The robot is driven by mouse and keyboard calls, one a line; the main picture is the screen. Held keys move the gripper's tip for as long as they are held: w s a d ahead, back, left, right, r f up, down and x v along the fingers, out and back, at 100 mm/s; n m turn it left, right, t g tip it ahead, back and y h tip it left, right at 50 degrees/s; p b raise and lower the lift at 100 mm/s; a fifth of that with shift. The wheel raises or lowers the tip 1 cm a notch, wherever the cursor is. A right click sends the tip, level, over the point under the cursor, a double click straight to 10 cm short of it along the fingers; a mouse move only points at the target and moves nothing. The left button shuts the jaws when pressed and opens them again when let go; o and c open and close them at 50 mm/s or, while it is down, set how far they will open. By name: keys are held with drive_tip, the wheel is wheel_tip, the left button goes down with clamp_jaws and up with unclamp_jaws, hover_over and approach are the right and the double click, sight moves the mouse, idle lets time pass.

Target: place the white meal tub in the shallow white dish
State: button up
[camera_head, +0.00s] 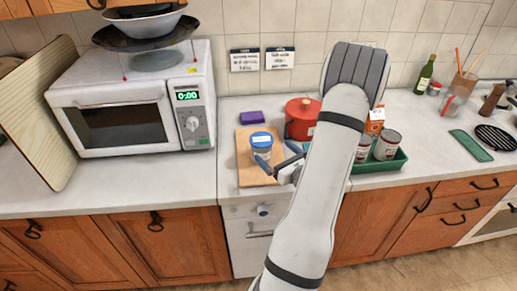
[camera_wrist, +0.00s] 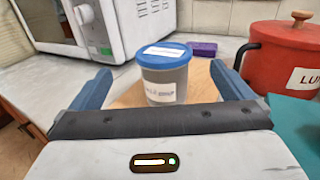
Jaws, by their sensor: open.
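A tub with a blue lid (camera_head: 261,139) and a pale, white-labelled body stands upright on a wooden board (camera_head: 252,178) on the counter. It also shows in the wrist view (camera_wrist: 165,88), between and slightly beyond my fingers. I take it for the meal tub. My gripper (camera_head: 278,157) is open, with its blue fingers apart and pointing at the tub; in the wrist view (camera_wrist: 160,70) one finger is on each side. I cannot tell whether either finger touches it. No shallow white dish is clearly identifiable on the counter.
A red pot (camera_head: 301,119) stands right of the board, with a purple block (camera_head: 251,116) behind. A microwave (camera_head: 140,108) at left carries a dark pan (camera_head: 140,44) and pale bowls. A green tray (camera_head: 384,165) with cans is partly behind my arm. Counter left of the board is clear.

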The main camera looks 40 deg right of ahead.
sight(268, 147)
drive_tip(key=shift+w+d, duration=0.25)
drive_tip(key=shift+w+f+p, duration=0.1)
drive_tip(key=shift+w+p, duration=0.35)
drive_tip(key=shift+w, duration=0.55)
drive_tip(key=w, duration=0.1)
drive_tip(key=w+p, duration=0.1)
drive_tip(key=w, duration=0.1)
drive_tip(key=w+f+p, duration=0.1)
drive_tip(key=w, duration=0.1)
drive_tip(key=shift+d, duration=0.15)
drive_tip(key=c, duration=1.4)
drive_tip(key=shift+r, duration=0.1)
drive_tip(key=shift+r, duration=0.1)
wheel_tip(268, 147, up, 10)
drive_tip(key=shift+f+b, duration=0.15)
drive_tip(key=shift+b, duration=0.65)
